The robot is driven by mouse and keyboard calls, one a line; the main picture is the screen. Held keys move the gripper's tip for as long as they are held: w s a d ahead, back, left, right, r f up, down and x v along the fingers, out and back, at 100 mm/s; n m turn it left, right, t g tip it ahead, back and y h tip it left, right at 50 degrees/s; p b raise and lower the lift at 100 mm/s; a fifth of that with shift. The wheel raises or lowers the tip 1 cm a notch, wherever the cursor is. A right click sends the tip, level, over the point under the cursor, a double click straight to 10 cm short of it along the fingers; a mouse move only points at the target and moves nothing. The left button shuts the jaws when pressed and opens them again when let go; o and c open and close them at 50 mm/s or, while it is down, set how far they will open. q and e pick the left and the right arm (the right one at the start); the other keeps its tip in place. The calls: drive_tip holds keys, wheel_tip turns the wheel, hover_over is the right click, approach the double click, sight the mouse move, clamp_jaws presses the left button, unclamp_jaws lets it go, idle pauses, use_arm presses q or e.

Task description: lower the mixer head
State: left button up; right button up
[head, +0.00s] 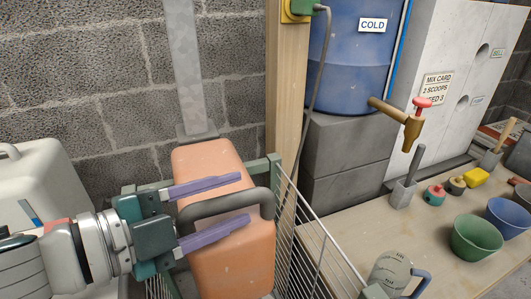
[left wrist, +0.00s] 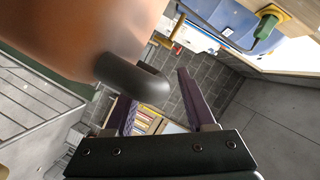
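The mixer head looks to be the orange housing (head: 225,262) at the lower middle of the head view, with its long face tipped up against the wall side. A dark grey bar handle (head: 262,198) is fixed across it. In the left wrist view the orange housing (left wrist: 75,35) fills the upper left, and the rounded handle (left wrist: 135,78) shows close to the fingers. My left gripper (head: 244,198) is open, its two purple fingers on either side of the handle's bar in the head view. I cannot tell whether they touch it. My right gripper is not in view.
A green frame with a white wire guard (head: 315,235) stands right of the housing, beside a wooden post (head: 286,110). A bench (head: 345,225) at right holds a green bucket (head: 478,238), a blue bucket (head: 508,217) and a clear jug (head: 388,272). A blue COLD barrel (head: 345,75) stands behind.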

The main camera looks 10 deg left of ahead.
use_arm(q)
drive_tip(key=v, duration=1)
idle(0.3)
